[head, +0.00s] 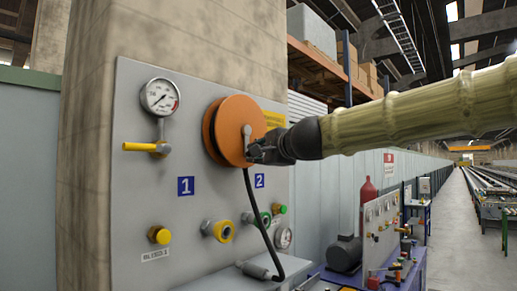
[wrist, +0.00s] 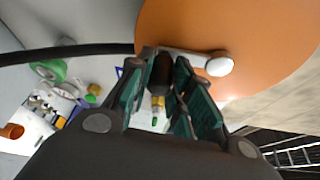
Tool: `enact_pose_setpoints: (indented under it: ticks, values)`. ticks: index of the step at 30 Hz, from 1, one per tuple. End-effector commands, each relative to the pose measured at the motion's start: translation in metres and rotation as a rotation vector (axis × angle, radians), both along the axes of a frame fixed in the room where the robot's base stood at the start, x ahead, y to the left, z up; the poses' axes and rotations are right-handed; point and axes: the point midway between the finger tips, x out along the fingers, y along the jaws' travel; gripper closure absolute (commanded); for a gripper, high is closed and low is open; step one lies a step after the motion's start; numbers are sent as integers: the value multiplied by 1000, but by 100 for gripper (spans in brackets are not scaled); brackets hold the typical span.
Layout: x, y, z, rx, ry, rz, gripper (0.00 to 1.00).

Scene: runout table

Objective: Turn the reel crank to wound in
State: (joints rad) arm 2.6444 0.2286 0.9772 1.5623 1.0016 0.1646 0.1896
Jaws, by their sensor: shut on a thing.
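The orange reel (head: 222,132) is mounted on the grey panel in the head view and fills the upper right of the wrist view (wrist: 250,35). Its pale crank arm (head: 247,134) points down from the hub on the reel's face. In the wrist view the crank arm (wrist: 192,58) runs from a round white hub to a dark handle (wrist: 161,72). My gripper (head: 258,152) is shut on that handle, with a finger on each side. The fingers hide part of the handle. A black hose (head: 256,210) hangs from the reel to a grey nozzle (head: 257,271) low on the panel.
A pressure gauge (head: 160,97) and yellow lever valve (head: 146,147) are left of the reel. Several coloured fittings, such as a yellow one (head: 222,231), stick out below. A blue bench (head: 405,278) with a red cylinder (head: 368,200) stands to the right.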

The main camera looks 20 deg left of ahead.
Motion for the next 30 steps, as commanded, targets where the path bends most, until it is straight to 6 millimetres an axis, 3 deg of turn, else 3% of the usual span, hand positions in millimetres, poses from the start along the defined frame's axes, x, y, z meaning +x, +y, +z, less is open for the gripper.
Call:
enact_pose_setpoints:
  ticks: [13,14,17,30]
  values:
    - [-1,1,-3,1,9,1,100]
    - [0,1,-3,1,9,1,75]
    - [0,0,-3,1,9,1,57]
    - [-4,-5,0,3,7,0,56]
